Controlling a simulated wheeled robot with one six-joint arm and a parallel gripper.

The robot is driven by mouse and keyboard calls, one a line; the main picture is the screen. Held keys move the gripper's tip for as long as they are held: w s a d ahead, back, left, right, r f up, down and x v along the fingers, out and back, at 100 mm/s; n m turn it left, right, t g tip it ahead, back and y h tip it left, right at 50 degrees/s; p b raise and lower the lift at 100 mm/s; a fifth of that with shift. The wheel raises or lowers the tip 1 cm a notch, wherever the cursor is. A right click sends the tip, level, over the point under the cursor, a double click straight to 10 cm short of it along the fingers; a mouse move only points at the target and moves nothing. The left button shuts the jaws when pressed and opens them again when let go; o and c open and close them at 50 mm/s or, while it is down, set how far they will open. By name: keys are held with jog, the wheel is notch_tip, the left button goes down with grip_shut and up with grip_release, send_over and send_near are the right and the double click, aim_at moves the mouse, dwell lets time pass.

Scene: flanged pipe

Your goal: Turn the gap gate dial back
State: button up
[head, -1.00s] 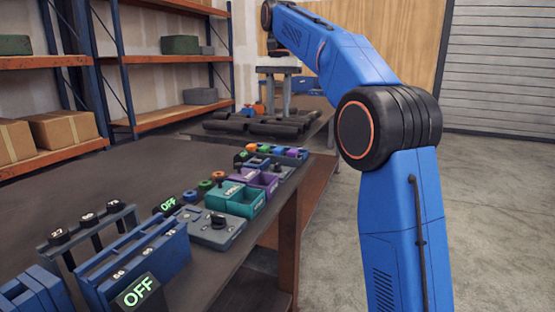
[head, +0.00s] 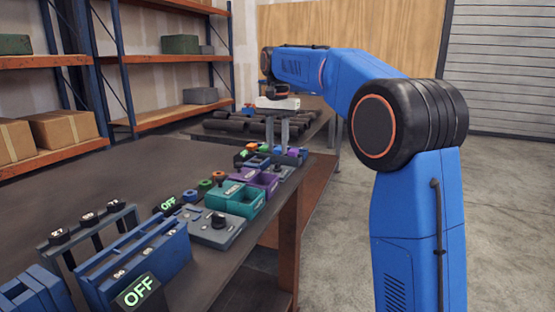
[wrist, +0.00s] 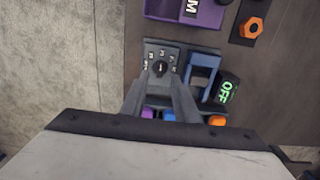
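In the wrist view a dark dial (wrist: 160,68) with small white marks around it sits on a grey panel (wrist: 181,50). A blue gate-like frame (wrist: 203,72) stands to its right, beside a black display (wrist: 227,91) reading OFF in green. My gripper (wrist: 159,82) is open and empty, its two fingers apart on either side of the dial's lower part in the picture. I cannot tell whether they touch the panel. In the head view my gripper (head: 277,143) points down over the far end of the bench; the dial there is too small to make out.
A purple box (wrist: 185,10) and an orange nut (wrist: 253,27) lie near the panel. In the head view, teal boxes (head: 225,197), another dial plate (head: 205,232) and blue racks (head: 135,265) line the bench edge. Open concrete floor (head: 345,230) lies right of the bench.

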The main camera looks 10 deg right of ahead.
aim_at(278, 163)
jog(key=shift+f, duration=2.55)
jog(key=shift+c, duration=0.3)
grip_shut()
